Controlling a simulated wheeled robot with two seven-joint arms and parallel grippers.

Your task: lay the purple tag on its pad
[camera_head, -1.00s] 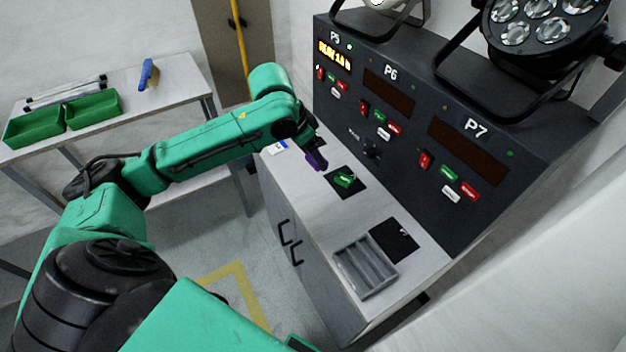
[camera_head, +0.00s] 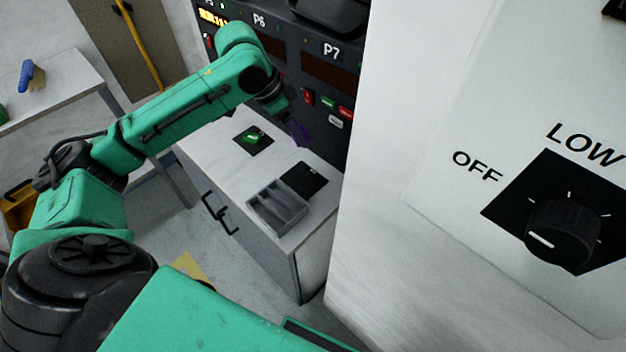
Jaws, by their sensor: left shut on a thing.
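The purple tag (camera_head: 302,136) is small and partly hidden at the tip of my left gripper (camera_head: 296,125). The gripper is shut on it, close to the panel's face, above the back of the white cabinet top. A black pad (camera_head: 312,171) lies bare on the cabinet top, nearer the viewer than the tag. Another black pad (camera_head: 263,150) farther left bears a green tag (camera_head: 252,138). I cannot tell the gap between the purple tag and the surface. My right gripper is not in view.
A grey slotted tray (camera_head: 277,209) sits in front of the bare pad. The dark control panel (camera_head: 330,95) rises behind the cabinet top (camera_head: 210,145). A large white box with a black knob (camera_head: 563,232) fills the right. A side table (camera_head: 60,90) stands at left.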

